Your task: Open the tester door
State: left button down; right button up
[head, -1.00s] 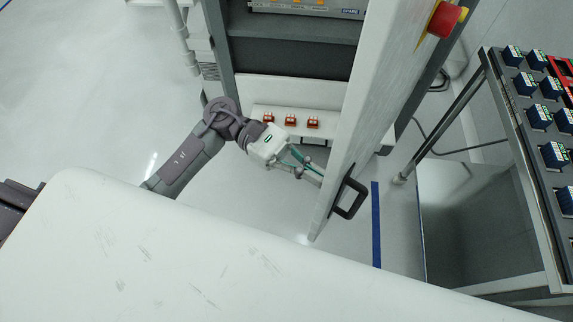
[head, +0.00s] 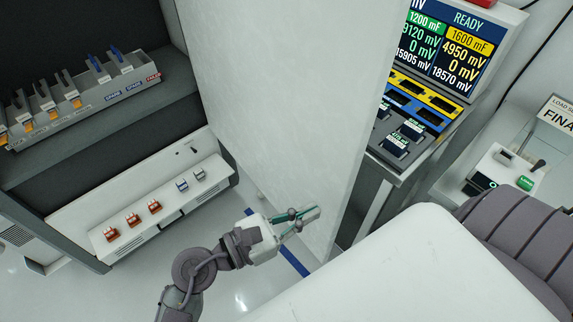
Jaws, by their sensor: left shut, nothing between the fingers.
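The tester door (head: 275,110) is a tall white panel in the middle of the head view. It stands open, swung out from the dark cabinet (head: 120,20) on the left, whose inside shows. No handle shows on the visible face. My left gripper (head: 316,213) is shut and empty, at the lower part of the door's inner face. I cannot tell whether its fingertips touch the panel. My right gripper is not in view.
Inside the cabinet, a rack (head: 80,105) of modules sits on a shelf above a white ledge (head: 160,215) with red and grey pieces. Beyond the door stands a station with a READY screen (head: 450,45). A green-button box (head: 510,170) is at right.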

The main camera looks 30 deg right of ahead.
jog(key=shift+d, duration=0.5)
pick_arm(q)
jog(key=shift+a, duration=0.1)
